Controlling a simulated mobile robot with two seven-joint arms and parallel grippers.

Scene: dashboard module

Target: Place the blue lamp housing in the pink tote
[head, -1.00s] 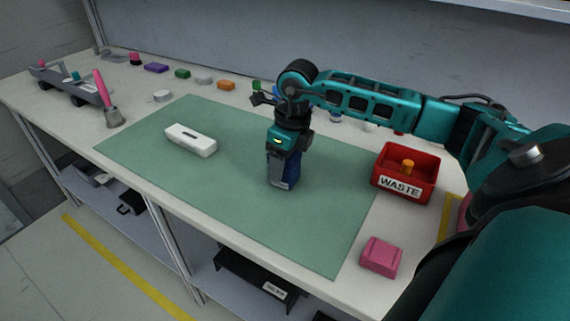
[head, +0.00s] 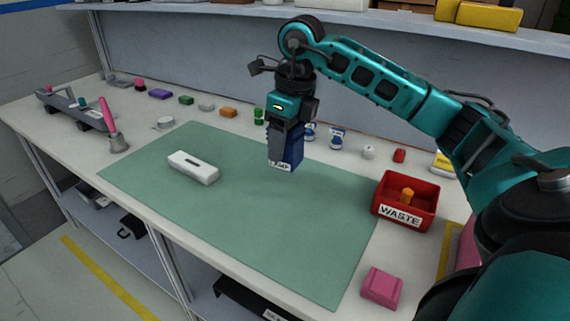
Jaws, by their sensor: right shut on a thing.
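The blue lamp housing (head: 293,150), with a pale label near its bottom, hangs in my right gripper (head: 281,135). The gripper points down and is shut on its upper part; the grey finger covers part of the blue side. The housing appears held above the green mat (head: 250,245), toward its back. A pink surface (head: 464,246) shows at the right edge, mostly hidden behind my right arm; it may be the pink tote, but I cannot tell its shape. My left gripper is not in view.
A red WASTE bin (head: 406,217) holding an orange thing stands right of the mat. A pink block (head: 381,288) sits at the front right. A white case (head: 193,168) lies on the mat's left. Several small parts line the back. The mat's middle is clear.

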